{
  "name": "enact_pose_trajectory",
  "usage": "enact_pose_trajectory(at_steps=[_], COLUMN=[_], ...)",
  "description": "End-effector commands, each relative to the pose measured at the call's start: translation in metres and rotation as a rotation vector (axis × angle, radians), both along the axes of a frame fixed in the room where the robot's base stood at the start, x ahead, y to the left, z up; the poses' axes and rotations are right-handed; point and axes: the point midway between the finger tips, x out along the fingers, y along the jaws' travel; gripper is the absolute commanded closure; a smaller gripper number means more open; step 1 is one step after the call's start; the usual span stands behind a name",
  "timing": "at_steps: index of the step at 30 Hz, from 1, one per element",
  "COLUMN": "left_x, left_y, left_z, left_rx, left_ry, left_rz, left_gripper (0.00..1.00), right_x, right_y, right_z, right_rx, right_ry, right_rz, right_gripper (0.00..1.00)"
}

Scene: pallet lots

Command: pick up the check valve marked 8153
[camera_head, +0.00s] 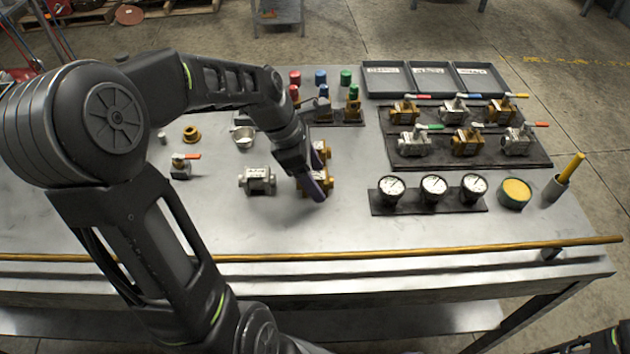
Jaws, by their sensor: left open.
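A silver check valve (257,180) with a white label lies on the steel table, left of my left gripper (316,190). A brass valve (326,182) with a white label lies at the gripper, partly hidden behind its fingers. Another brass valve (322,150) lies just behind it, also partly covered by my wrist. The label markings are too small to read, so I cannot tell which one is 8153. My left gripper is open and points down at the nearer brass valve; I cannot tell whether it touches.
A dark board (540,158) with several handled valves lies right, with three labelled trays (480,78) behind. Gauges on a strip (428,208), a yellow-topped tin (514,193) and small parts stand around. Red, blue and green-capped items (346,78) stand behind. A brass rail (400,251) runs along the front.

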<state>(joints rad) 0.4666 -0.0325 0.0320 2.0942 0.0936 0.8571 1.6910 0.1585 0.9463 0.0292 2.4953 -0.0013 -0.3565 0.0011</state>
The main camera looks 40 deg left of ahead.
Motion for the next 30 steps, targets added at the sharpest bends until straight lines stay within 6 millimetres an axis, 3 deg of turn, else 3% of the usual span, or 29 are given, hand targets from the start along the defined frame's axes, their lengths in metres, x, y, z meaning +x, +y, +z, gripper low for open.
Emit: enact_pose_trajectory(at_steps=[12, 30], left_x=[0.0000, 0.0000], left_y=[0.0003, 0.0004], left_z=[0.0005, 0.0005], left_rx=[0.000, 0.000], left_ry=[0.000, 0.000], left_rz=[0.001, 0.001], left_gripper=[0.31, 0.80], right_x=[0.0000, 0.0000], right_y=[0.0000, 0.0000], right_z=[0.0000, 0.0000], right_rx=[0.000, 0.000], right_ry=[0.000, 0.000], right_rz=[0.000, 0.000], right_gripper=[0.00, 0.00])
